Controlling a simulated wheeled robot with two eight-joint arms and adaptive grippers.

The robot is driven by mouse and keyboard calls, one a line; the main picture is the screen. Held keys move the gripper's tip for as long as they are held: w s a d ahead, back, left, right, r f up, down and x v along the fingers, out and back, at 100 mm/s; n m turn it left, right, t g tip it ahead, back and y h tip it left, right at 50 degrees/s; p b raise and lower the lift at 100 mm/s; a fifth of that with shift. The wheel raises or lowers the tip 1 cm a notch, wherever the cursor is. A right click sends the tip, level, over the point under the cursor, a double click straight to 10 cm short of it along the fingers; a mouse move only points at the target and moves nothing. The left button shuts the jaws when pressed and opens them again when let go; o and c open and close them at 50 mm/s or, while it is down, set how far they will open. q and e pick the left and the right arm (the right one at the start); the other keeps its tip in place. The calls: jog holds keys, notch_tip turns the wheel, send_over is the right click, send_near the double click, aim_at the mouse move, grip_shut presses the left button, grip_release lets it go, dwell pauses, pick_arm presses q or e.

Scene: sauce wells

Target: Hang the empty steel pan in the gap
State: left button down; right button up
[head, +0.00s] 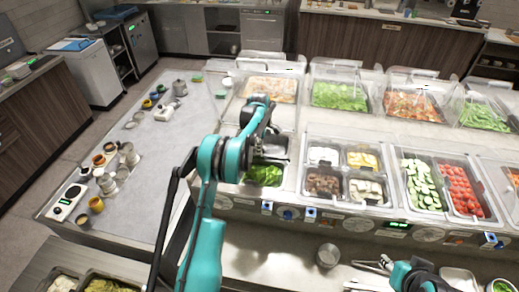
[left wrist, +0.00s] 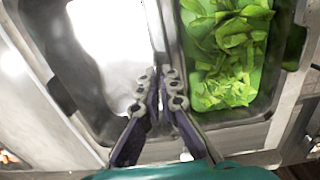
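My left gripper (head: 268,133) is over the near-left wells of the counter. In the left wrist view its fingers (left wrist: 162,88) are close together around a thin steel wall. That wall appears to be the rim of the empty steel pan (left wrist: 60,45), whose inside is bare and glaring white. In the head view a grey steel part of the pan (head: 274,147) shows under the gripper, partly hidden by my arm. A pan of green leaves (left wrist: 228,60) lies right beside it; it also shows in the head view (head: 263,175). The gap cannot be told apart clearly.
Pans of diced food (head: 325,185), cucumber (head: 421,185) and tomato (head: 463,188) fill the wells to the right. Clear covers (head: 340,75) stand over the back row. A round steel pot (head: 327,255) and tongs (head: 372,266) are on the lower shelf.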

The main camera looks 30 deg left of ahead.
pick_arm(q)
jog(key=shift+f+b, duration=0.5)
dwell(0.4)
jog(key=c, duration=1.6)
grip_release()
jog(key=shift+c, duration=0.2)
jog(key=shift+r, duration=0.1)
notch_tip(320, 180, up, 12)
jog(key=shift+s, duration=0.1)
